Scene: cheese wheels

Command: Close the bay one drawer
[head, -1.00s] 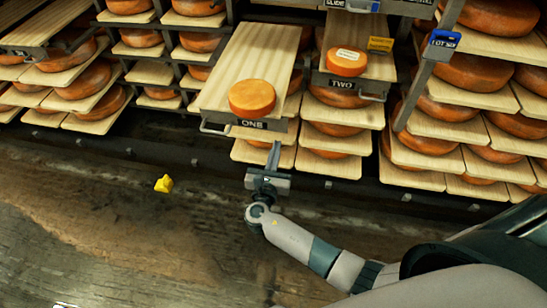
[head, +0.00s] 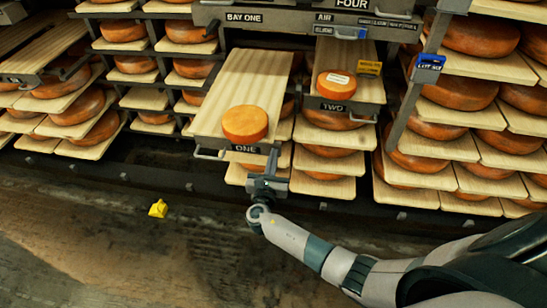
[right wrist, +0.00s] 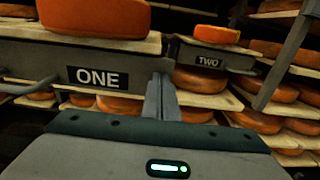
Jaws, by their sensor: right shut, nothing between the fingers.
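The bay one drawer (head: 258,72) is a pale wooden board pulled out from the rack, with an orange cheese wheel (head: 245,124) on its front part. Its grey front, labelled ONE (head: 244,148), has a bar handle at the left end. My right gripper (head: 272,158) is shut and empty at the right end of that front. In the right wrist view, the shut fingers (right wrist: 160,88) overlap the front's edge to the right of the label (right wrist: 98,78); I cannot tell whether they touch it. My left gripper is out of view.
Drawer TWO (head: 340,88), also out, carries a smaller labelled cheese wheel (head: 336,85) just right of drawer ONE. A rack post with a blue tag (head: 429,62) stands further right. A yellow object (head: 158,208) lies on the floor, left of my arm. Shelves of cheese wheels surround the drawers.

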